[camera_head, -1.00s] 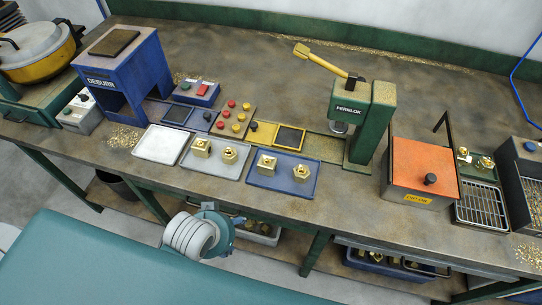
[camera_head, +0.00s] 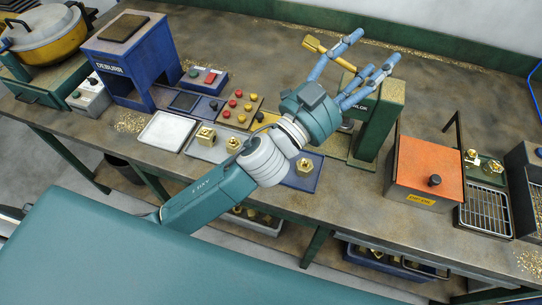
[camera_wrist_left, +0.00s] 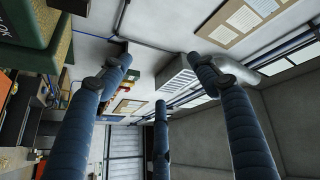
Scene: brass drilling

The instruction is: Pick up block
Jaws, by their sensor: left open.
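My left gripper (camera_head: 366,55) is raised over the bench beside the green Fernlok press (camera_head: 378,125), its fingers spread open and empty. A square brass block (camera_head: 205,136) and a second brass block (camera_head: 233,144) sit on the light grey tray (camera_head: 200,151). A hexagonal brass block (camera_head: 304,167) sits on the blue tray (camera_head: 309,184). My right gripper is not in view.
The blue deburr machine (camera_head: 135,65) and an empty white tray (camera_head: 167,131) stand to the left. An orange-topped box (camera_head: 434,168) and a wire rack (camera_head: 485,207) stand to the right. The press's yellow lever (camera_head: 316,46) is close to my fingers. The back of the bench is mostly clear.

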